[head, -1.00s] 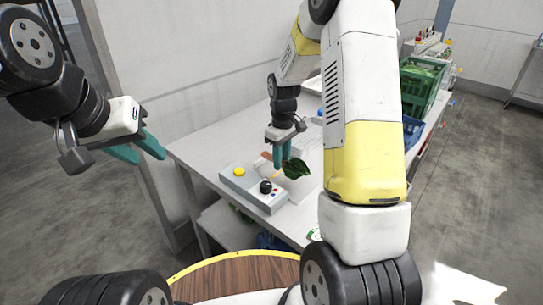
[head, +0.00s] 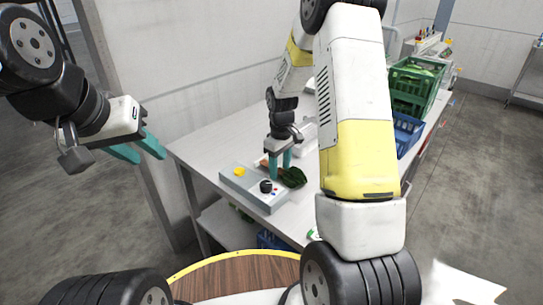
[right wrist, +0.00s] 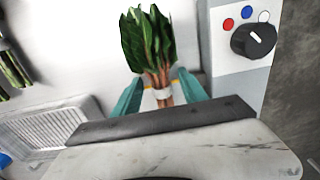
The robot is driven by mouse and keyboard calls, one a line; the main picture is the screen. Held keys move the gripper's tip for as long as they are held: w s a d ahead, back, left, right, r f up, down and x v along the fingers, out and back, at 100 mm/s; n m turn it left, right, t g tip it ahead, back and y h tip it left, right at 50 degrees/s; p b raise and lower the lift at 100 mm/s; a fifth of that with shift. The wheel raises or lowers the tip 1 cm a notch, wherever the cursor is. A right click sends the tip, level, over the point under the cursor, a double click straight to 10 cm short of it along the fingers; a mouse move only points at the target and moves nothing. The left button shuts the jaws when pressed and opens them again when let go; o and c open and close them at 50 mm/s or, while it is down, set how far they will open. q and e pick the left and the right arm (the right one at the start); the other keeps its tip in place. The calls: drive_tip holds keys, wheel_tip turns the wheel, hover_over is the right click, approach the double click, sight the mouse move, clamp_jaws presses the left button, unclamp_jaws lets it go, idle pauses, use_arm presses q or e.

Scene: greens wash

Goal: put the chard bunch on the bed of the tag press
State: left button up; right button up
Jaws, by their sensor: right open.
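The chard bunch (head: 294,177) has dark green leaves and lies low beside the tag press (head: 243,186), a grey box with a yellow button and a black knob. My left gripper (head: 140,153) is open and empty, away from the table.
The long grey table (head: 215,140) carries a green crate (head: 415,82) and a blue crate (head: 406,132) farther back. A ribbed light tray (right wrist: 42,125) is at the left of the right wrist view. A round wooden top (head: 240,277) stands in front.

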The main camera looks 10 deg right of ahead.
sight(280, 168)
drive_tip(key=shift+r, duration=0.1)
wheel_tip(280, 168, up, 12)
drive_tip(key=s+r+m+t+y, duration=0.1)
drive_tip(key=s+r+m+t, duration=0.2)
drive_tip(key=s+r, duration=0.75)
drive_tip(key=s+a+r+m+t, duration=0.1)
drive_tip(key=s+r+m, duration=0.1)
drive_tip(key=s, duration=0.5)
drive_tip(key=s+a+r+m+t+y, duration=0.1)
drive_tip(key=s+r+m+t, duration=0.1)
drive_tip(key=s, duration=0.4)
drive_tip(key=shift+s+r, duration=0.25)
drive_tip(key=shift+s, duration=0.15)
